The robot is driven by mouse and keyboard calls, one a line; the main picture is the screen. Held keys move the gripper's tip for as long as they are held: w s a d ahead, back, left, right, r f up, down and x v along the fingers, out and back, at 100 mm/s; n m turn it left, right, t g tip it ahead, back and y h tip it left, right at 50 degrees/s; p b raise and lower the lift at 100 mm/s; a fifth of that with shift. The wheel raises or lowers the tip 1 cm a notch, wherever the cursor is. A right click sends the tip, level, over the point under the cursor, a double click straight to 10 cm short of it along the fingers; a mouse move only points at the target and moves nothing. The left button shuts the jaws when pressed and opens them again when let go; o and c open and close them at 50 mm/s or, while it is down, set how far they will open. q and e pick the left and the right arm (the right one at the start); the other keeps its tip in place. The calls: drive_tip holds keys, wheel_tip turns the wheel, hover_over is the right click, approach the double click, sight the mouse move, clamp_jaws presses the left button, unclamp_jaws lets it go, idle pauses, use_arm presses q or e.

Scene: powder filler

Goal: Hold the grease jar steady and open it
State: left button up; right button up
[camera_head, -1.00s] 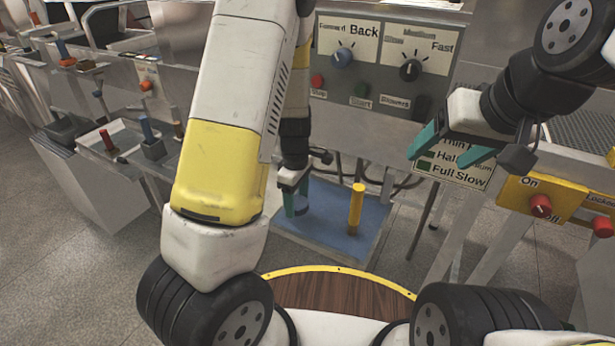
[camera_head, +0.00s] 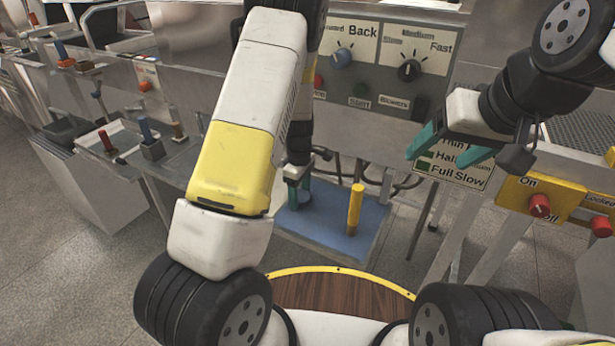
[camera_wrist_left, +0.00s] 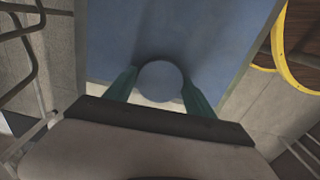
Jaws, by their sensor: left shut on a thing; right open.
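My left gripper (camera_head: 297,190) is low over the blue mat (camera_head: 325,228) in the head view. In the left wrist view, its green fingers (camera_wrist_left: 160,84) are shut on a round blue-grey thing (camera_wrist_left: 161,80), seen end-on, which looks like the grease jar. Its sides are hidden, and I cannot tell whether it touches the mat. A yellow cylinder (camera_head: 355,209) stands upright on the mat to the right of the left gripper. My right gripper (camera_head: 436,160) is open and empty, higher up in front of the speed label.
A control panel (camera_head: 385,70) with knobs stands behind the mat. A yellow switch box (camera_head: 520,195) with a red knob is at the right. Trays with several coloured-handled tools (camera_head: 108,142) are at the left. Cables (camera_head: 400,183) hang behind the mat.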

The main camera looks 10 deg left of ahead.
sight(300, 196)
use_arm(q)
drive_tip(key=shift+f, duration=0.1)
drive_tip(key=o, duration=1.6)
wheel_tip(300, 196, up, 12)
drive_tip(key=s+r+m+t+h, duration=0.3)
drive_tip(key=s+r+m, duration=0.55)
drive_tip(key=r, duration=0.65)
drive_tip(key=s+r+m+t, duration=0.1)
drive_tip(key=s+r+m, duration=0.1)
drive_tip(key=s, duration=0.3)
drive_tip(key=s+r+m+t, duration=0.1)
drive_tip(key=s+r+m, duration=0.1)
drive_tip(key=s, duration=0.3)
drive_tip(key=s+a+r+m+t, duration=0.1)
drive_tip(key=s+r+m, duration=0.1)
drive_tip(key=s, duration=0.3)
drive_tip(key=shift+s+r+m+y, duration=0.35)
drive_tip(key=shift+r+y, duration=0.05)
drive_tip(key=shift+r, duration=0.2)
